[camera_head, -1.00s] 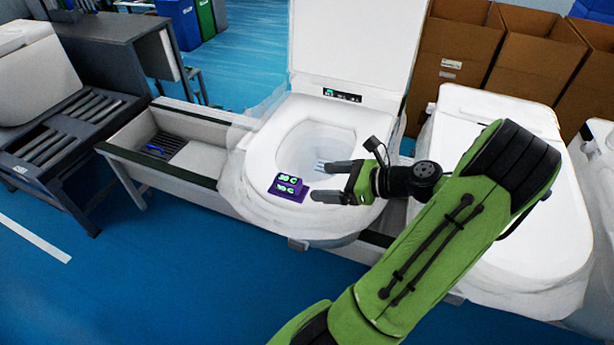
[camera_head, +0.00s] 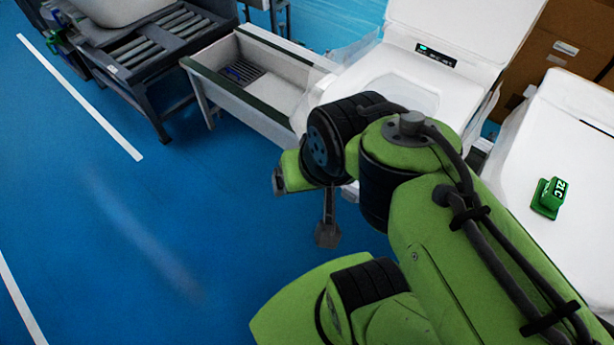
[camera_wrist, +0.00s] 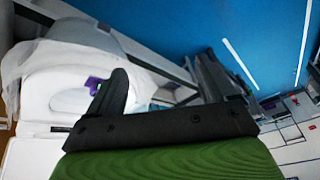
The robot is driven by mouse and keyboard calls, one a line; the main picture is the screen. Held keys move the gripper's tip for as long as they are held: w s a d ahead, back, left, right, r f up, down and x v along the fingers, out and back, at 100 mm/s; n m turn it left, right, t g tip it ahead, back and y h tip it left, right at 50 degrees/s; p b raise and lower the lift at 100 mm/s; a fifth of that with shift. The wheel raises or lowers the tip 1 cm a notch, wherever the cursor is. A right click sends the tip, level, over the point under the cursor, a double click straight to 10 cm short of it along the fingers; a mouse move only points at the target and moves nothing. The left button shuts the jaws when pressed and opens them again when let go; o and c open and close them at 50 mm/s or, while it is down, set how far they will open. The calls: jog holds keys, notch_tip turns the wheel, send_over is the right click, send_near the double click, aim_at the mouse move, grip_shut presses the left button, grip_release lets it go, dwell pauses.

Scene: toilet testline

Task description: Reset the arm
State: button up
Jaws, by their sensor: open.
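My green and black arm is folded in close in the head view, bent in front of the open toilet (camera_head: 375,75). My gripper (camera_head: 302,207) points down over the blue floor in front of that toilet. Its fingers are apart with nothing between them. They also show spread in the wrist view (camera_wrist: 165,85). A purple block (camera_wrist: 93,86) lies on the white toilet in the wrist view, partly behind one finger. My arm hides that spot in the head view.
A green block (camera_head: 548,197) lies on the closed white toilet lid at the right. A grey trough (camera_head: 262,72) and a roller conveyor (camera_head: 160,45) stand at the back. Cardboard boxes (camera_head: 565,50) are behind. The blue floor (camera_head: 130,220) at left is clear.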

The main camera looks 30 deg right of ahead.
jog(key=s+n, duration=0.1)
jog(key=r+n, duration=0.1)
jog(key=s+n+t, duration=0.1)
jog(key=shift+s+a+r+n, duration=0.15)
jog(key=shift+s+a+n, duration=0.15)
jog(key=shift+s, duration=0.05)
